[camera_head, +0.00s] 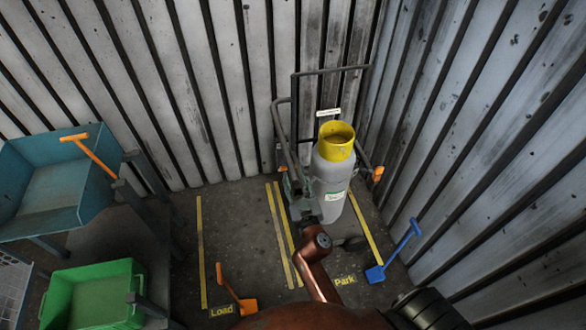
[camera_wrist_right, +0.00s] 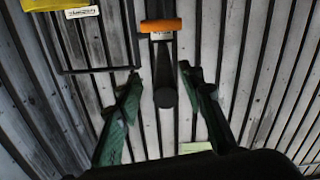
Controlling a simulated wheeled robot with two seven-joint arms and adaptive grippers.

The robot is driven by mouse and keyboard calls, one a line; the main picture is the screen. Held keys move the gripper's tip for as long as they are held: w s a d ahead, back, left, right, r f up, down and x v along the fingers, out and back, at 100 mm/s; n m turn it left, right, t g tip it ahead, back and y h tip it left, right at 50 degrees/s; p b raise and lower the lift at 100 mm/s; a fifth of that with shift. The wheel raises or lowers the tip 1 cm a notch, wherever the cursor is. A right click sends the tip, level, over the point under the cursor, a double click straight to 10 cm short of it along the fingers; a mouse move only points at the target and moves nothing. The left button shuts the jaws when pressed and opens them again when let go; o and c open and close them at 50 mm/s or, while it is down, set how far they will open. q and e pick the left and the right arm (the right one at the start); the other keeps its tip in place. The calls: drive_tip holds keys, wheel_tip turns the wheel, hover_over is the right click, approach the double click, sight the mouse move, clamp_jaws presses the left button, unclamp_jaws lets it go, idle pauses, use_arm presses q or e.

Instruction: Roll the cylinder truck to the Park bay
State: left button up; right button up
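The cylinder truck (camera_head: 330,70) is a dark tubular frame bearing a grey gas cylinder (camera_head: 331,182) with a yellow collar. Orange grips stick out at both sides; one orange grip (camera_wrist_right: 160,25) shows in the right wrist view. My right gripper (camera_head: 292,183) is at the truck's left side, close to its left grip. In the wrist view its green fingers (camera_wrist_right: 161,76) are apart, with the orange grip beyond the tips and a dark round-ended bar between them. My left gripper is out of view.
An orange shovel (camera_head: 236,294) and a blue shovel (camera_head: 397,255) are near the bay fronts. A blue bin (camera_head: 60,180) and a green crate (camera_head: 95,295) stand left. Corrugated walls close the back and right.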

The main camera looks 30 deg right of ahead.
drive_tip(key=shift+s+a, duration=0.1)
drive_tip(key=shift+s, duration=0.3)
drive_tip(key=s+a+f+n+g+y, duration=0.1)
drive_tip(key=s+f+g, duration=0.1)
drive_tip(key=f, duration=0.9)
drive_tip(key=s+a+f+g+y, duration=0.1)
drive_tip(key=s+f+g, duration=0.1)
drive_tip(key=f, duration=0.9)
drive_tip(key=s+a+f+n+g+y, duration=0.1)
drive_tip(key=s+f+g+y, duration=0.1)
drive_tip(key=f, duration=0.9)
drive_tip(key=s+f+g, duration=0.4)
drive_tip(key=s+f, duration=1.2)
drive_tip(key=f, duration=0.2)
drive_tip(key=s+d+f+g, duration=0.1)
drive_tip(key=s+f, duration=0.3)
drive_tip(key=s, duration=0.8)
drive_tip(key=s+f+g+y, duration=0.1)
drive_tip(key=s+f+g, duration=0.2)
drive_tip(key=s, duration=0.8)
drive_tip(key=s+d+f+g+p, duration=0.1)
drive_tip(key=s+f+g, duration=0.1)
drive_tip(key=s+f, duration=0.5)
drive_tip(key=s, duration=0.5)
drive_tip(key=shift+s+d+f+n+g, duration=0.15)
drive_tip(key=shift+s+d+n+g, duration=0.2)
drive_tip(key=shift+n+g, duration=0.05)
